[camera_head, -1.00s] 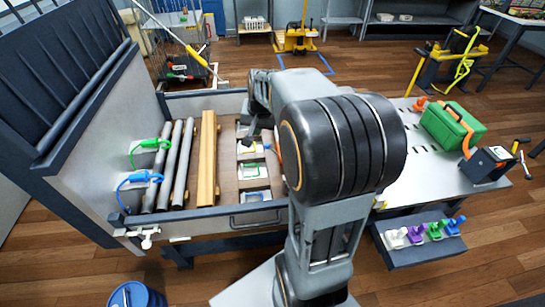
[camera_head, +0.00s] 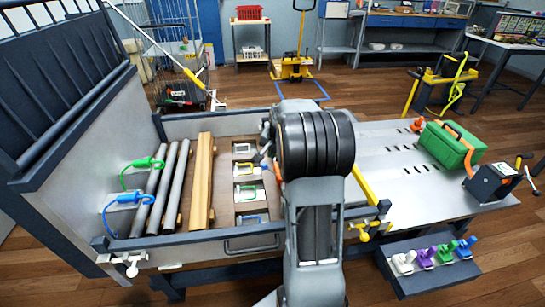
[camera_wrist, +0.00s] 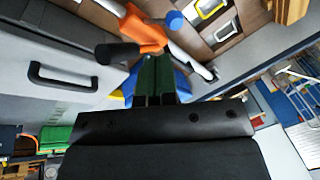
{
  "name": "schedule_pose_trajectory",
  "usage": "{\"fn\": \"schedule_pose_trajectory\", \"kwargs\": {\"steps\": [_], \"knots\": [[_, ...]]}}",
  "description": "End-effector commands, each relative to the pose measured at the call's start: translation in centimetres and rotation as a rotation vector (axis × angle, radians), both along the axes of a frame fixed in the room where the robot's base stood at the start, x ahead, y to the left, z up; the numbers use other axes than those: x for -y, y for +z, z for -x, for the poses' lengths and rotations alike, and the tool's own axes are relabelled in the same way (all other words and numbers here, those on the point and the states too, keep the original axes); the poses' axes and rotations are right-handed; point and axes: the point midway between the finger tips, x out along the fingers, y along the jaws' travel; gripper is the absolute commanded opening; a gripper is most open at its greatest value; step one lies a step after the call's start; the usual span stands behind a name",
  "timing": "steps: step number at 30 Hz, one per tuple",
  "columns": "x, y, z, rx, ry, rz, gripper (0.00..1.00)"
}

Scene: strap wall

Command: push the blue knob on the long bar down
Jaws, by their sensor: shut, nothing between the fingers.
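A dark bar-like block (camera_head: 430,268) stands low at the right in the head view. It carries a row of upright knobs: white, purple, green and, at the right end, the blue knob (camera_head: 465,246). I cannot tell if it is the task's long bar. My gripper is hidden behind my arm in the head view. In the wrist view my gripper (camera_wrist: 154,62) is shut and empty. Close behind its fingertips are an orange part (camera_wrist: 145,30) with a black handle, a blue cylinder (camera_wrist: 175,20) and a blue piece partly hidden by the fingers. Contact cannot be told.
The tray holds grey rods (camera_head: 165,190), a wooden beam (camera_head: 201,185) and framed pockets. A green case (camera_head: 446,146) and a crank box (camera_head: 492,174) stand on the right table. A yellow bar (camera_head: 365,185) lies right of my arm. Floor is open behind.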

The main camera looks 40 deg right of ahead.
Motion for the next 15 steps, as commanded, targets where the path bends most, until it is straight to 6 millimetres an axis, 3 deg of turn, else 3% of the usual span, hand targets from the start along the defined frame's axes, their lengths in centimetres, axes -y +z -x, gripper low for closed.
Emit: {"fn": "schedule_pose_trajectory", "kwargs": {"steps": [6,15], "knots": [[0.1,-3.7,-1.1,-0.003,0.001,-0.001,0.0],[0.2,-7.0,-2.3,-0.001,0.001,-0.001,0.0]]}}
